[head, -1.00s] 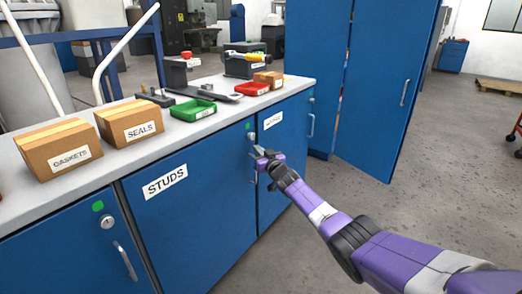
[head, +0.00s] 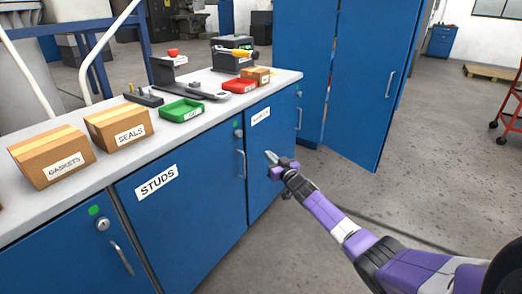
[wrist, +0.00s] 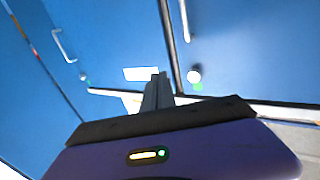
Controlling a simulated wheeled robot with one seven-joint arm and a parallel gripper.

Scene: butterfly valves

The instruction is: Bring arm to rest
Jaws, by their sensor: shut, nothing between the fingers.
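My gripper (head: 271,157) is at the end of my purple arm, in front of the blue cabinet door on the right (head: 269,150). Its fingers are shut with nothing between them. In the wrist view the closed fingers (wrist: 156,90) point toward blue doors, with a white label (wrist: 141,74) and a round lock (wrist: 194,75) beyond. The gap between fingertips and door is hard to judge.
The STUDS cabinet (head: 185,215) stands left of my gripper. The grey worktop (head: 130,160) carries cartons, a green tray (head: 181,110) and a red tray (head: 239,86). A tall blue cabinet (head: 370,80) stands behind. Open floor (head: 420,190) lies to the right, with a red cart (head: 508,115) at the edge.

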